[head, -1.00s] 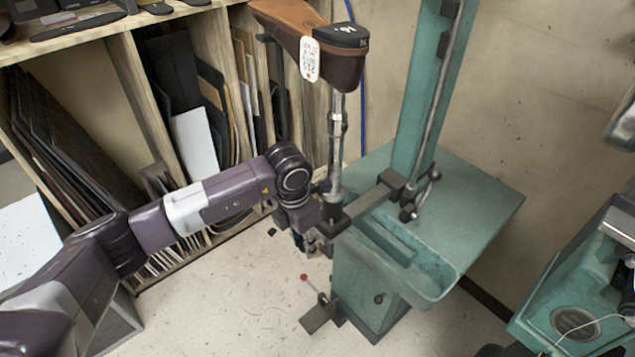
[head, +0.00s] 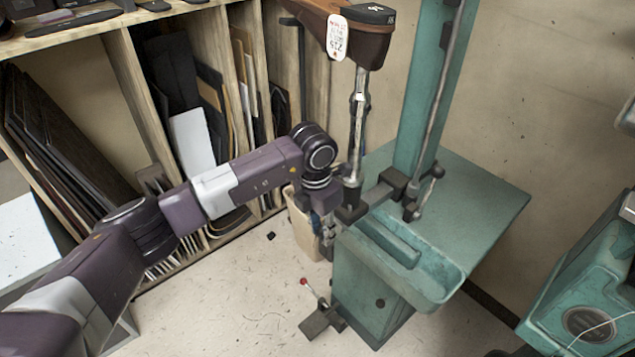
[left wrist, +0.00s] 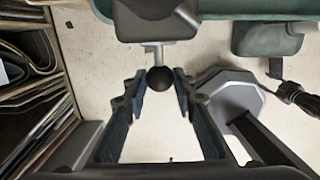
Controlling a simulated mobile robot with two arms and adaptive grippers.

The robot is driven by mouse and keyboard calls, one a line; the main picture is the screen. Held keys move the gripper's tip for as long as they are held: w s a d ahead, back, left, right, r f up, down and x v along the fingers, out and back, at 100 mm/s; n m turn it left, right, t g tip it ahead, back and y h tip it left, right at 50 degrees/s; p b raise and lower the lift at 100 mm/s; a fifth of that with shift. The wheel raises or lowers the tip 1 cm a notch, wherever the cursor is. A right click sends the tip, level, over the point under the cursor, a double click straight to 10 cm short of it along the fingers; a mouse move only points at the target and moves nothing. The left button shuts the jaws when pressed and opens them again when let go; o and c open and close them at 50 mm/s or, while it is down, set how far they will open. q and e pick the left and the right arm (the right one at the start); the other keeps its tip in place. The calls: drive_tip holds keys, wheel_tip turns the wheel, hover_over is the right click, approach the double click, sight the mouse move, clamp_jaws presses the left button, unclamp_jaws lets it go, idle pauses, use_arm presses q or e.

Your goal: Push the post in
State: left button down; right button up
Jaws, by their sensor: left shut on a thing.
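The metal post (head: 358,115) stands upright at the side of the teal machine (head: 450,215), with a brown shoe last (head: 352,40) bearing a white tag on top. A dark arm (head: 382,194) joins the post's foot to the machine's column. My left gripper (head: 323,232) is low beside the post's foot, partly hidden by my wrist. In the left wrist view its fingers (left wrist: 160,86) are closed around a black ball knob (left wrist: 160,79) on a short metal stem under a dark block (left wrist: 155,22). My right gripper is not in view.
A wooden rack (head: 125,90) with upright sheets stands at the left. A beige bin (head: 303,228) is behind my gripper. A foot pedal with a red knob (head: 304,282) is on the floor. Another teal machine (head: 590,290) stands at the right.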

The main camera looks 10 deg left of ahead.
sight(335, 223)
use_arm(q)
drive_tip(key=shift+w+d+f+b, duration=0.1)
drive_tip(key=shift+w+d+b, duration=0.45)
drive_tip(key=shift+w, duration=0.15)
drive_tip(key=shift+w+d+b, duration=0.4)
drive_tip(key=shift+w+b, duration=0.15)
drive_tip(key=shift+w, duration=0.05)
drive_tip(key=shift+w+d+b, duration=0.3)
drive_tip(key=shift+w+b, duration=0.05)
drive_tip(key=shift+w, duration=0.05)
drive_tip(key=shift+w+d+b, duration=0.95)
drive_tip(key=shift+w+b, duration=0.2)
drive_tip(key=shift+w, duration=0.05)
drive_tip(key=shift+w+d+b, duration=0.6)
drive_tip(key=shift+w+b, duration=0.15)
drive_tip(key=shift+w, duration=0.05)
drive_tip(key=shift+w+d+b, duration=0.6)
drive_tip(key=shift+w+b, duration=0.15)
drive_tip(key=shift+r, duration=0.2)
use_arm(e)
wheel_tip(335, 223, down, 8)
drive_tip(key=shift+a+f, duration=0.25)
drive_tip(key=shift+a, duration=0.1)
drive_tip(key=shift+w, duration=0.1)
use_arm(q)
drive_tip(key=c, duration=1.4)
unclamp_jaws()
drive_tip(key=shift+w+r, duration=0.1)
